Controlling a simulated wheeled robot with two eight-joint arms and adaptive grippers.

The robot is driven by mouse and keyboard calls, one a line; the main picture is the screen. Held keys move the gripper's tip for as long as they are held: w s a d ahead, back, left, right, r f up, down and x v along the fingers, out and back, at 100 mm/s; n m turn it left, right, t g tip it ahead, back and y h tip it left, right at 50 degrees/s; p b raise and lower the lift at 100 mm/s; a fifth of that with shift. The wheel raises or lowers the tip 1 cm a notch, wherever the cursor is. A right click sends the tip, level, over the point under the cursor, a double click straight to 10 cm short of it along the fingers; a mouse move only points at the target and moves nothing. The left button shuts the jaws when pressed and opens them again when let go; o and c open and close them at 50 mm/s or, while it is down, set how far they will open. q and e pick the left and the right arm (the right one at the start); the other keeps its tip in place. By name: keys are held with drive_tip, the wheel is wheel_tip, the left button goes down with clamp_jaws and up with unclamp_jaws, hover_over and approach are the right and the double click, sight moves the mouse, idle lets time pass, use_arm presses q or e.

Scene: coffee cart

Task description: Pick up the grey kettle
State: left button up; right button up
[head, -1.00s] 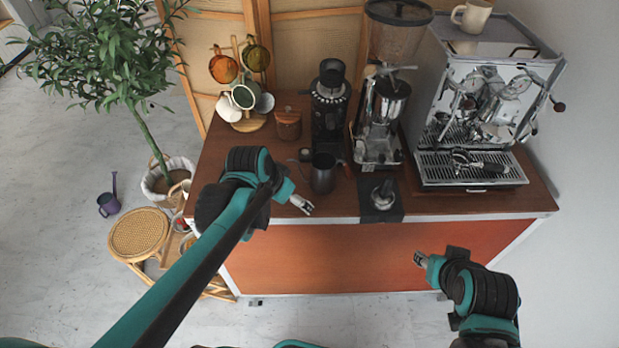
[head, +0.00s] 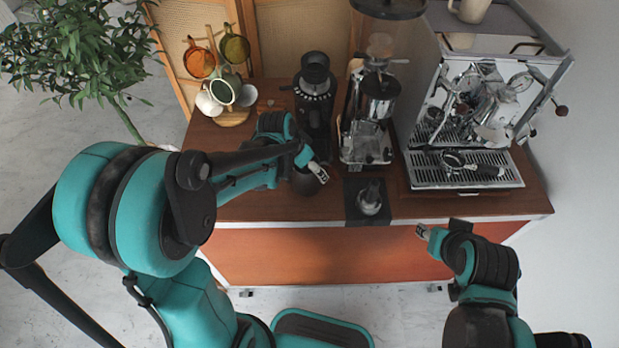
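The grey kettle (head: 304,186) stands on the wooden counter, left of the black mat, and is largely hidden behind my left gripper. My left gripper (head: 319,172) is over the kettle, at its upper part. Whether its fingers are apart or closed on the kettle is too small to tell. My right gripper (head: 422,232) is in front of the counter's front edge at the right, away from the kettle. Its finger opening cannot be made out.
A black grinder (head: 314,100) stands just behind the kettle. A silver grinder (head: 371,115) and an espresso machine (head: 480,120) stand to the right. A tamper (head: 370,198) sits on the black mat (head: 353,211). A mug tree (head: 232,116) is at back left.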

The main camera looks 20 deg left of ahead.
use_arm(q)
drive_tip(key=shift+s+r, duration=0.1)
drive_tip(key=c, duration=1.7)
